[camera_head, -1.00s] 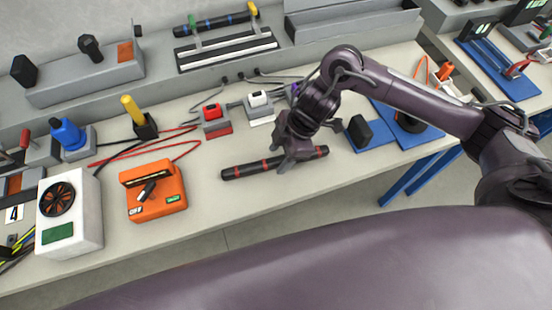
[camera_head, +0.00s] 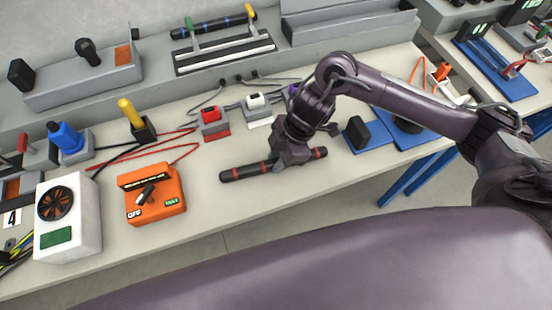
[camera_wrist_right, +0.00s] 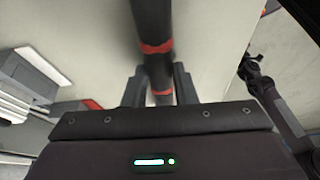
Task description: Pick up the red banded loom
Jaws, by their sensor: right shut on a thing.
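The red banded loom is a black rod with red bands (camera_head: 245,171), lying left to right near the front of the grey bench. My right gripper (camera_head: 287,160) is over its middle, shut on it, and hides part of it. In the right wrist view the loom (camera_wrist_right: 153,25) runs between the two fingers of my right gripper (camera_wrist_right: 160,85), with red bands showing close to the fingers. I cannot tell whether the loom is clear of the bench top. My left gripper is not in view.
An orange box (camera_head: 152,194) and a white fan unit (camera_head: 68,218) stand to the left. Red (camera_head: 212,122) and white (camera_head: 257,108) plug blocks with cables are behind the loom. A blue mat with a black block (camera_head: 359,133) is to the right. The bench front is clear.

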